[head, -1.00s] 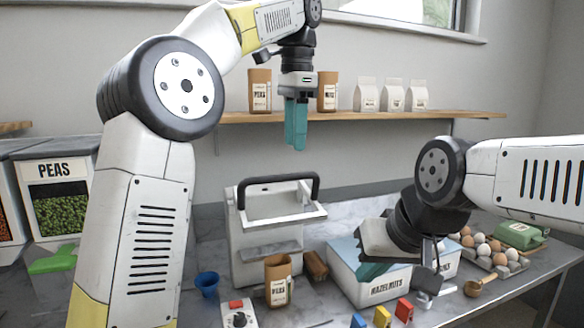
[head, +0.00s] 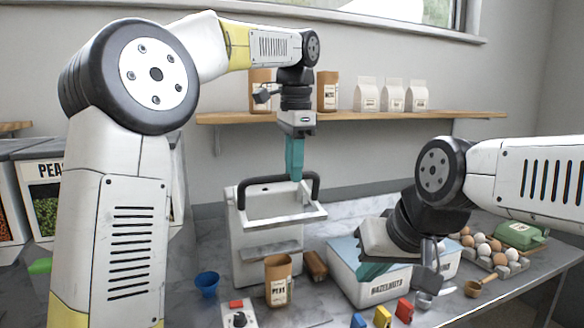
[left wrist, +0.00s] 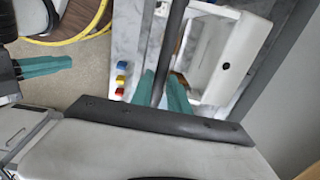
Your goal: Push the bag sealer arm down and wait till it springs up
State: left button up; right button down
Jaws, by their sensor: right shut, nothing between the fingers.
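The bag sealer (head: 262,238) is a white box with a raised frame-like arm and a black handle (head: 248,186) along its top. It stands at the back of the counter. The sealer also shows in the left wrist view (left wrist: 222,62). My left gripper (head: 296,178) points straight down, its teal tips at the handle's height near the handle's right part. In the left wrist view its fingers (left wrist: 160,88) show on both sides of a dark bar; contact and finger gap are unclear. My right gripper (head: 368,272) is shut and empty, above the hazelnuts box.
A brown peas bag (head: 278,281) and a blue cup (head: 207,284) stand before the sealer. A hazelnuts box (head: 385,292) sits to the right. A controller with a red button (head: 237,315) is at the front. A wooden shelf (head: 350,116) with bags hangs above.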

pick_arm(q)
grip_shut()
dwell(1.1)
